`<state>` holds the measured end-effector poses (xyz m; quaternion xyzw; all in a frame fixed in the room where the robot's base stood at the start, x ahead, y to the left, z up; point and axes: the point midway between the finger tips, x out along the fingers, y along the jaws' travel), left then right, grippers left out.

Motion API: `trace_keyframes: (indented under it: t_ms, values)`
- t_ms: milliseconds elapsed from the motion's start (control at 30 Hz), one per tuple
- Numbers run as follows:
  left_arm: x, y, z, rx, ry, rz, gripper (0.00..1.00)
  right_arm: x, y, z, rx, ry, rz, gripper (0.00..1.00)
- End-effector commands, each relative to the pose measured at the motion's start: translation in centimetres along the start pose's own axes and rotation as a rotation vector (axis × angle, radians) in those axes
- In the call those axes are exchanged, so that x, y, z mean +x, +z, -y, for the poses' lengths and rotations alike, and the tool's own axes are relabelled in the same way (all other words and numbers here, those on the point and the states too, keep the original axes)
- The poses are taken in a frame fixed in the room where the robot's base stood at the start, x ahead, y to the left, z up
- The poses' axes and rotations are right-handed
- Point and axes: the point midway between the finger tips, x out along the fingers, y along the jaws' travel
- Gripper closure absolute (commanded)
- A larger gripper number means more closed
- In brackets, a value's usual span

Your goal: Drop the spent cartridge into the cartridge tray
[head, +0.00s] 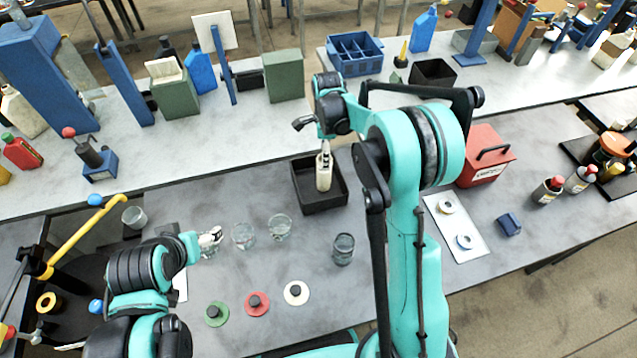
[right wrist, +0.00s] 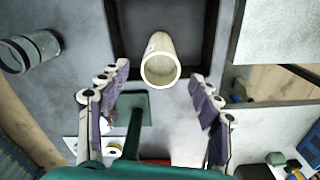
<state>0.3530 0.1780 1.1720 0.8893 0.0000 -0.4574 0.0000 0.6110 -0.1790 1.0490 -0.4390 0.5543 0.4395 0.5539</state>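The cartridge, a cream hollow cylinder (head: 323,178), is inside the black cartridge tray (head: 338,204), its open end toward my right gripper. In the right wrist view the cartridge (right wrist: 160,50) sits between the tray's dark walls (right wrist: 214,50). My right gripper (head: 325,147) is above the tray. Its fingers (right wrist: 160,78) are spread wide on both sides of the cartridge, with visible gaps on each side. My left gripper (head: 211,237) is at a clear glass beaker (head: 208,251) on the left of the table; whether its fingers are closed on it is unclear.
Two clear beakers (head: 244,235) (head: 279,228) and a dark-tinted one (head: 343,249) stand left of my right arm. Green (head: 216,314), red (head: 257,304) and white (head: 296,293) discs lie in front. A red box (head: 486,156) stands right.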

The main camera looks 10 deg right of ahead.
Motion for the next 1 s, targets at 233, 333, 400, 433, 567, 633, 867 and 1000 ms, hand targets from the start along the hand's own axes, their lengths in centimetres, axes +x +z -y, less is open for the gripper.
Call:
trace_keyframes:
  t_ms: [233, 333, 400, 433, 567, 633, 867, 1000]
  values:
    - [0.0, 0.0, 0.0, 0.0, 0.0, 0.0, 0.23, -0.1, 0.0, 0.0, 0.0, 0.0, 0.0, 0.36]
    - [0.0, 0.0, 0.0, 0.0, 0.0, 0.0, 0.23, -1.0, 0.0, 0.0, 0.0, 0.0, 0.0, 0.36]
    - [0.0, 0.0, 0.0, 0.0, 0.0, 0.0, 0.23, -2.1, 0.0, 0.0, 0.0, 0.0, 0.0, 0.36]
    - [0.0, 0.0, 0.0, 0.0, 0.0, 0.0, 0.23, -2.7, 0.0, 0.0, 0.0, 0.0, 0.0, 0.36]
    - [0.0, 0.0, 0.0, 0.0, 0.0, 0.0, 0.23, -5.6, 0.0, 0.0, 0.0, 0.0, 0.0, 0.36]
    - [0.0, 0.0, 0.0, 0.0, 0.0, 0.0, 0.23, -7.2, 0.0, 0.0, 0.0, 0.0, 0.0, 0.36]
    - [0.0, 0.0, 0.0, 0.0, 0.0, 0.0, 0.23, -10.9, 0.0, 0.0, 0.0, 0.0, 0.0, 0.36]
    - [0.0, 0.0, 0.0, 0.0, 0.0, 0.0, 0.23, -11.9, 0.0, 0.0, 0.0, 0.0, 0.0, 0.36]
